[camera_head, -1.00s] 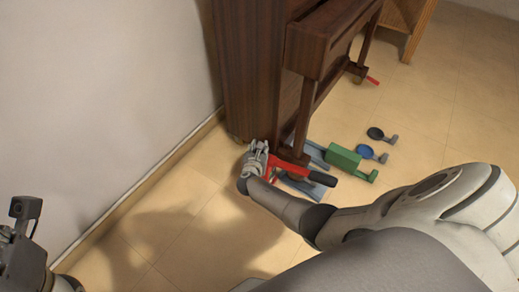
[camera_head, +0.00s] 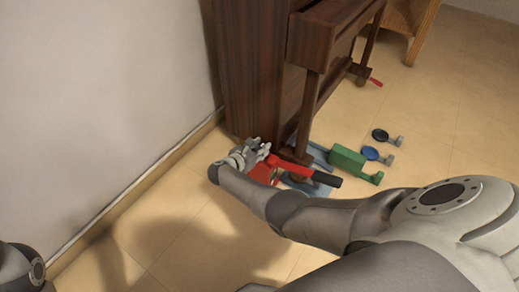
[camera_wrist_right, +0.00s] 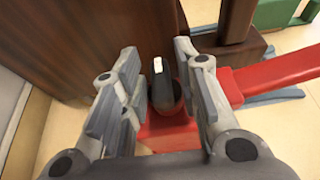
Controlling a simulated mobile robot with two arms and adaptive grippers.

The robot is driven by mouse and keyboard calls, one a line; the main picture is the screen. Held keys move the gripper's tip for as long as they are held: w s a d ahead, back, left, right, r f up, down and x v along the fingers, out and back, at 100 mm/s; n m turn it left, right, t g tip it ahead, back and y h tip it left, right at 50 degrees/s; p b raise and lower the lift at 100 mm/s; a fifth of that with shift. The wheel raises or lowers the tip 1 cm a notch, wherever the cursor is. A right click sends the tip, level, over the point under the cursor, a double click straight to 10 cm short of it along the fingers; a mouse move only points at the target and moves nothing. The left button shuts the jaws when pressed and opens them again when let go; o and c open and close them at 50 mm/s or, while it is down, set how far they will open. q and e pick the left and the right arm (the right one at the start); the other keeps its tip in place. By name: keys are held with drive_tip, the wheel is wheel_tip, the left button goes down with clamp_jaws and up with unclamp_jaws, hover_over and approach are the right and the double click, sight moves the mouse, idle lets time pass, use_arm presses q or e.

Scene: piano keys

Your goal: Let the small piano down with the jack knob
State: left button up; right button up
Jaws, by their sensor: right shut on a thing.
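The small piano (camera_head: 240,60) is dark brown and stands upright against the wall; its side also fills the upper left of the right wrist view (camera_wrist_right: 75,35). A red jack (camera_head: 290,166) with a black handle (camera_head: 327,179) sits on the floor at its near foot. My right gripper (camera_head: 258,152) is at the jack's left end. My left gripper is outside the picture; only a grey part of that arm shows.
A green jack (camera_head: 347,160) and two small round pads, black (camera_head: 380,135) and blue (camera_head: 371,153), lie on the floor right of the red jack. A wooden piece of furniture (camera_head: 404,20) stands at the back. The floor to the right is clear.

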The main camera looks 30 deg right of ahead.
drive_tip(key=o, duration=0.7)
drive_tip(key=v, duration=1.2)
